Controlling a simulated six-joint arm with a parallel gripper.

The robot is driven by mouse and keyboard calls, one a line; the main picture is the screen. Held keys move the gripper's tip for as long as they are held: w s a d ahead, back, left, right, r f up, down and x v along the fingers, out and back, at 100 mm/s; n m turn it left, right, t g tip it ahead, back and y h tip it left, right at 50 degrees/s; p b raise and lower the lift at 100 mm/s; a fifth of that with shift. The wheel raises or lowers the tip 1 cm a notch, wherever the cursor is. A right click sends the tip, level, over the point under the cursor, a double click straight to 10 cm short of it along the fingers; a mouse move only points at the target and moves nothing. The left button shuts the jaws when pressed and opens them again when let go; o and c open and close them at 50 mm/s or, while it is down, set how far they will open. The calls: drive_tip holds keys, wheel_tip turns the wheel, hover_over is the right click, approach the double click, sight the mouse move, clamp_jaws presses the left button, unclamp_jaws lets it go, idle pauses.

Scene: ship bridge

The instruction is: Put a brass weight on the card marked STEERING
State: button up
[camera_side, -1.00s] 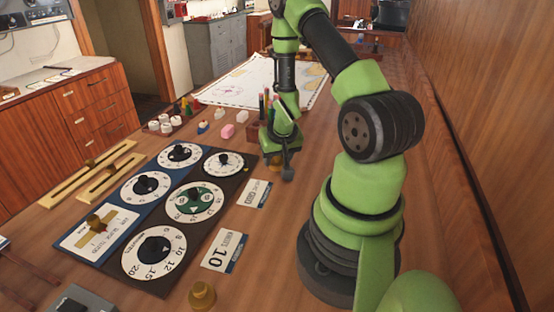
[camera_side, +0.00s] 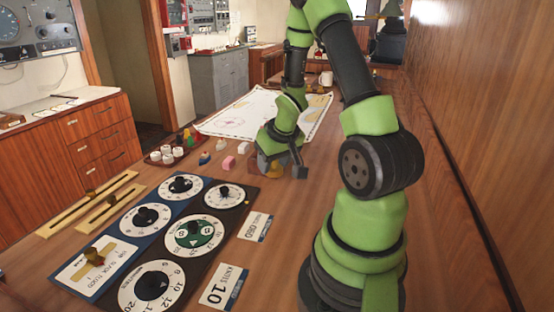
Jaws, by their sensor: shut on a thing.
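My gripper (camera_side: 283,166) is low over the desk, beyond the dial panel and beside the pink eraser. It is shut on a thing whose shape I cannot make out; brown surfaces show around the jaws. A brass weight (camera_side: 95,256) stands on a white card (camera_side: 78,270) at the panel's near left. Another brass piece (camera_side: 90,196) sits on a long brass strip. A card reading KNOTS 10 (camera_side: 222,291) and a smaller card (camera_side: 256,227) lie right of the panel. I cannot read STEERING on any card.
The dial panel (camera_side: 215,250) with several dials fills the near desk. A tray of white cups (camera_side: 150,160), a pink eraser (camera_side: 229,162) and a chart (camera_side: 228,117) lie farther back. My arm stands at right. Bare desk lies between the gripper and the small card.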

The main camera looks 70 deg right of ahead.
sight(253, 218)
drive_tip(key=a+n+y, duration=0.1)
drive_tip(key=a+n, duration=0.1)
drive_tip(key=n, duration=0.1)
drive_tip(key=a+f+n+y, duration=0.1)
drive_tip(key=a+n, duration=0.2)
drive_tip(key=w+a+f+n+t+y, duration=0.1)
drive_tip(key=a+n, duration=0.1)
drive_tip(key=n, duration=0.1)
drive_tip(key=shift+w+a+f, duration=0.1)
drive_tip(key=shift+a+f, duration=0.05)
drive_tip(key=shift+f, duration=2.95)
drive_tip(key=shift+f, duration=0.4)
drive_tip(key=o, duration=1.1)
drive_tip(key=shift+o, duration=0.2)
